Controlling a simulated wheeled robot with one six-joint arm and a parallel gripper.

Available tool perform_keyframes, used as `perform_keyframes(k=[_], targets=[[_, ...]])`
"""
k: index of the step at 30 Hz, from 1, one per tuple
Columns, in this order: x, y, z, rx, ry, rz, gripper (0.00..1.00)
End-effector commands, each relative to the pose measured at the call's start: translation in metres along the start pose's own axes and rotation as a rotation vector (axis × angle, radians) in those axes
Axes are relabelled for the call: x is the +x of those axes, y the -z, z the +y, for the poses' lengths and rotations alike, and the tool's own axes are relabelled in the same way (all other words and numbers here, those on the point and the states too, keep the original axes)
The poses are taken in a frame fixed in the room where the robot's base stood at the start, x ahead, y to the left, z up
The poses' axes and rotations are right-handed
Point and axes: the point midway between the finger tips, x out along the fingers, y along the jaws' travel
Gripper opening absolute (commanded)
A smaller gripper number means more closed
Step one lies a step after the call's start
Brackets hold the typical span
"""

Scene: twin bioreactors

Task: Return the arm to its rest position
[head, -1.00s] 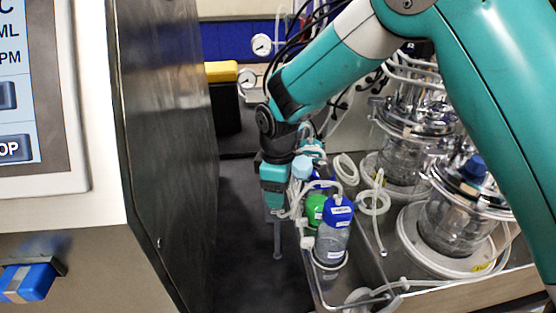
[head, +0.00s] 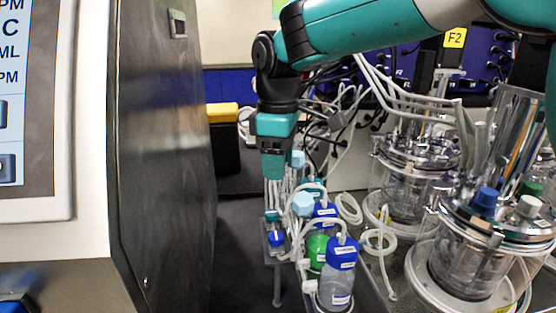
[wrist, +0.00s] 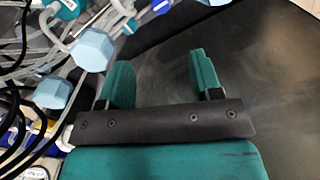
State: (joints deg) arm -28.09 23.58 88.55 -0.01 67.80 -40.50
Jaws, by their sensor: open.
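My gripper (head: 275,165) points down at the end of my teal arm, over the left edge of the bottle tray in the head view. In the wrist view my gripper (wrist: 158,80) has its two teal fingers spread apart with nothing between them. Beyond the fingers is dark bench surface (wrist: 165,30). Blue-capped bottles (head: 340,275) with tubing stand close to the right of and below the gripper. I cannot tell from the head view whether the fingertips touch any tubing.
A tall dark-sided cabinet (head: 160,150) stands at the left. Two glass bioreactors (head: 410,180) (head: 475,250) with tubing stand at the right. Light-blue connectors (wrist: 93,50) and hoses crowd the wrist view's left side. Dark surface (head: 235,240) between cabinet and tray is clear.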

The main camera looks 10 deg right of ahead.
Motion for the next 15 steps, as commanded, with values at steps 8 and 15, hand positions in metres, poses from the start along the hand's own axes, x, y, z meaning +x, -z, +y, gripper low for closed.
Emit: perform_keyframes(k=[8,15], targets=[[-0.002,-0.008,-0.004,0.018,0.001,0.008,0.59],[-0.005,-0.079,-0.063,0.211,0.042,0.111,0.59]])
